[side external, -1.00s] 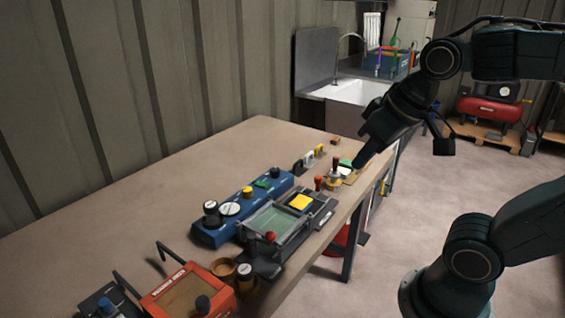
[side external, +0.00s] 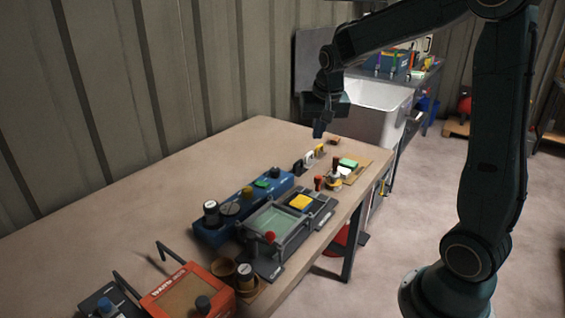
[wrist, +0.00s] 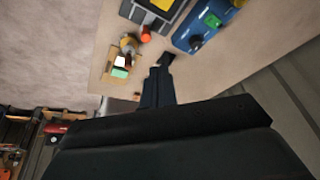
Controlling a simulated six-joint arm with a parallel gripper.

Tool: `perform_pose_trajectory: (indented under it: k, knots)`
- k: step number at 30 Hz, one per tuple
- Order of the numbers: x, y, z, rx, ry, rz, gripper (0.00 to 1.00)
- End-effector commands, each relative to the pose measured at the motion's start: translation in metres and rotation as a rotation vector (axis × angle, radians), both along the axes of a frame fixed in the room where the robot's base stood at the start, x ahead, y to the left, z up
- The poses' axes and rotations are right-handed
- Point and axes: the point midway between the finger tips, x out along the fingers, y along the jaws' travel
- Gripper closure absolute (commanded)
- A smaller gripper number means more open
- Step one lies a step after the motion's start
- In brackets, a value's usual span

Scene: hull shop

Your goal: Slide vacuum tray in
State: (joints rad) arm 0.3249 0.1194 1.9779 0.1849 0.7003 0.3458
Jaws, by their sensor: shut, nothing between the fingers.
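A grey tray-like unit (side external: 280,226) with a clear greenish pane and a red knob (side external: 270,237) at its near end stands near the table's front edge. It looks like the vacuum tray, but I cannot be sure. My gripper (side external: 319,131) is shut and empty, pointing down over the far end of the table, well beyond and apart from the grey unit. In the wrist view my gripper's fingers (wrist: 164,62) are together, and part of a dark unit (wrist: 153,12) shows at the top edge.
A long blue unit (side external: 243,207) with knobs lies behind the grey one. Small black, white and yellow pieces (side external: 309,158) stand near my gripper. A wooden board (side external: 362,172) holds small items. An orange box (side external: 187,291) is at the near end. The table's left side is clear.

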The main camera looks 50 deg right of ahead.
Motion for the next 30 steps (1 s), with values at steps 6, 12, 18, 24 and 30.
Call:
perform_pose_trajectory:
  k: [6, 12, 18, 24, 30]
  knots:
    - [0.025, -0.048, -0.038, 0.003, 0.022, -0.15, 1.0]
    - [0.036, -0.081, -0.066, 0.002, 0.034, -0.249, 1.0]
    - [0.04, -0.094, -0.077, 0.0, 0.036, -0.287, 1.0]
    - [0.04, -0.094, -0.078, 0.0, 0.036, -0.289, 1.0]
    - [0.041, -0.096, -0.086, 0.001, 0.037, -0.288, 1.0]
